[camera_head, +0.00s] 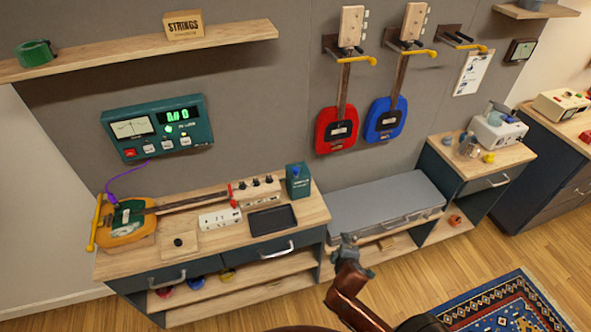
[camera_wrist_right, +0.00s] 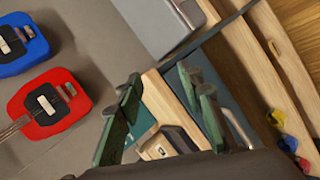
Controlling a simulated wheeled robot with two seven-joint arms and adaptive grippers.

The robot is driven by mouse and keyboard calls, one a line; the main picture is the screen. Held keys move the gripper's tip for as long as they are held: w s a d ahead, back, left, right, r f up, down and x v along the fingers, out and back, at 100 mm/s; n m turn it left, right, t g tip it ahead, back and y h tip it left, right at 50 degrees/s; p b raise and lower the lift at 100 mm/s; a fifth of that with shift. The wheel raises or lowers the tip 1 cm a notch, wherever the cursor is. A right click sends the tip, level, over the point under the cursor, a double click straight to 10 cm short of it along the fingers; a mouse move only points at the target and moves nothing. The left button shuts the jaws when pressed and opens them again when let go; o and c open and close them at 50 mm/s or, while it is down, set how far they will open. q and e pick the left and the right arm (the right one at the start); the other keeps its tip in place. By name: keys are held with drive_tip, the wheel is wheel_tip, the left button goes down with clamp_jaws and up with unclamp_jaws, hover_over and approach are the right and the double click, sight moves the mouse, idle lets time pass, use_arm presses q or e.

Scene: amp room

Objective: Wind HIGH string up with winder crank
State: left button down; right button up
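An instrument with an orange and teal body (camera_head: 125,222) lies on the workbench at the left, its dark neck (camera_head: 192,203) pointing right. At the neck's end is a pale wooden head block (camera_head: 258,189) with dark knobs, with a small red piece (camera_head: 231,196) beside it. I cannot pick out the HIGH string or tell which item is the winder crank. My right gripper (camera_head: 347,246) is in front of the grey case, away from the instrument. In the right wrist view its green fingers (camera_wrist_right: 165,105) are spread, with nothing visibly held. My left gripper is out of view.
On the workbench (camera_head: 285,228) are a dark tray (camera_head: 272,220), a white box (camera_head: 220,218) and a teal box (camera_head: 298,180). A grey case (camera_head: 385,207) stands to the right. Red (camera_head: 337,130) and blue (camera_head: 386,118) instruments hang on the wall. A meter unit (camera_head: 157,128) hangs above the bench.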

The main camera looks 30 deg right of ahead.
drive_tip(key=w+d+r+n+t+h, duration=0.1)
drive_tip(key=w+r+n+t, duration=0.5)
drive_tip(key=w+r+n, duration=0.5)
drive_tip(key=n+t+y, duration=0.4)
drive_tip(key=n+y, duration=0.1)
drive_tip(key=n, duration=1)
approach(297, 171)
drive_tip(key=w, duration=0.7)
drive_tip(key=w+d, duration=0.1)
drive_tip(key=w, duration=0.3)
drive_tip(key=shift+w+d+r, duration=0.1)
drive_tip(key=shift+d+r, duration=0.1)
drive_tip(key=shift+c, duration=0.2)
clamp_jaws()
